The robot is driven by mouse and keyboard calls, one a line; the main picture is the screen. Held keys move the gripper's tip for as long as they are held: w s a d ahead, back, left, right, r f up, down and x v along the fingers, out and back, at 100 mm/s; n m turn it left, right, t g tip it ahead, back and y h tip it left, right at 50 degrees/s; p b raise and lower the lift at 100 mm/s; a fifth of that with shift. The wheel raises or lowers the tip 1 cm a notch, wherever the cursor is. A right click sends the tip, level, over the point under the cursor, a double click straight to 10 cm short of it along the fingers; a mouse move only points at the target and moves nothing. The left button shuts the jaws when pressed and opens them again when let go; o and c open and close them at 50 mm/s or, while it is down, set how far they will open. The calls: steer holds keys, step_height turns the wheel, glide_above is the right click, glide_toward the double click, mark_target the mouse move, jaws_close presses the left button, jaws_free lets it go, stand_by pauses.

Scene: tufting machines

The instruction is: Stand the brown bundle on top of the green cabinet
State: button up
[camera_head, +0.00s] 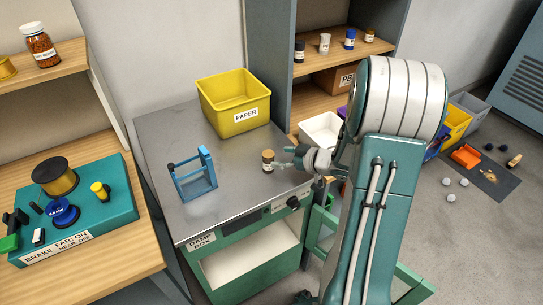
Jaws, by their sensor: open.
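The green cabinet (243,230) stands at the middle, with a grey metal top and a "DAMP BOX" label on its front. A small brown bundle (268,161) with a pale band stands upright on the metal top, near its right edge. My gripper (282,159) is open, just right of the bundle, with its fingers pointing left at it. Whether the fingers touch the bundle is too small to tell. My arm hides part of the floor and shelf behind it.
A yellow "PAPER" bin (224,119) stands at the back of the top, and a blue frame (193,177) at its left. The metal between them is clear. A wooden bench (120,262) with a teal board (108,222) is left. Bins and a dark mat (490,181) lie right.

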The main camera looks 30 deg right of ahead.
steer(key=v, duration=0.7)
steer(key=w+a+r+m+h, duration=0.1)
steer(key=a+r+m+h, duration=0.25)
steer(key=r+h, duration=0.9)
steer(key=s+a+r+m+g+y, duration=0.1)
steer(key=s+a+g+y, duration=0.5)
steer(key=s+a, duration=1)
steer(key=shift+s+a+m, duration=0.25)
steer(key=shift+s+m, duration=0.4)
steer(key=shift+s, duration=0.05)
steer(key=shift+r, duration=0.1)
